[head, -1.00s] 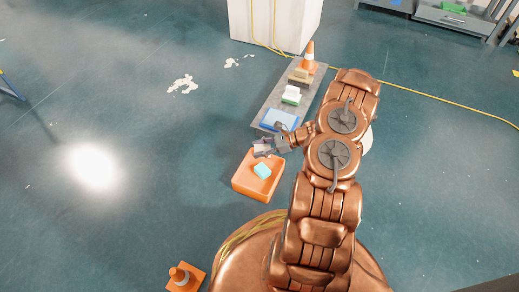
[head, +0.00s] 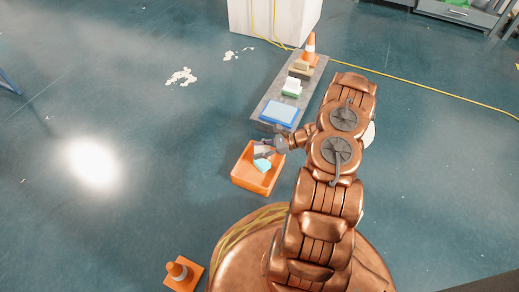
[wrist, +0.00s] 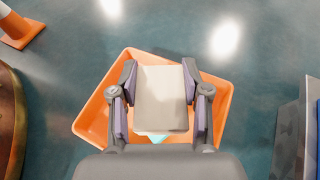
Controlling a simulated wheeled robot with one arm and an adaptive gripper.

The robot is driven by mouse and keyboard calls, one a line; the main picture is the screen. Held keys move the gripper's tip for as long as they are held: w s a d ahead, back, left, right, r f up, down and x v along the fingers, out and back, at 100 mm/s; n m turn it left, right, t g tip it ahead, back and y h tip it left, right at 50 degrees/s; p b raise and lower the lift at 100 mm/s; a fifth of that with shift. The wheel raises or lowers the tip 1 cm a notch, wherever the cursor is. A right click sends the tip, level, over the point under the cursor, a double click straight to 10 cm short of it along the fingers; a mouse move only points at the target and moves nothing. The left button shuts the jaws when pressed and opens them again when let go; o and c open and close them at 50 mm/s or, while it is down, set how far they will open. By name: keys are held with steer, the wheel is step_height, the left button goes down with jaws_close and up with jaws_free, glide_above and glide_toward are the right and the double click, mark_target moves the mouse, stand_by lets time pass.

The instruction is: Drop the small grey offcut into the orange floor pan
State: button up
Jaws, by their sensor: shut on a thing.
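The small grey offcut (wrist: 161,98) is a pale block between the two fingers of my gripper (wrist: 160,92) in the wrist view. My gripper is shut on it, with a finger against each side. In the head view my gripper (head: 264,151) is at the upper part of the orange floor pan (head: 252,181), and the offcut shows small and pale there. The pan, also in the wrist view (wrist: 90,124), lies behind and below the offcut. A light blue piece (head: 262,165) lies in the pan, mostly hidden in the wrist view by the offcut.
A grey strip (head: 262,106) beyond the pan bears a blue tray (head: 279,113), a green-and-white item (head: 292,87), a tan block (head: 299,69) and a cone (head: 309,50). Another cone (head: 181,274) stands near my base. The floor left of the pan is clear.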

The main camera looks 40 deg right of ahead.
steer(key=o, duration=1.1)
steer(key=v, duration=1.2)
steer(key=shift+f, duration=0.1)
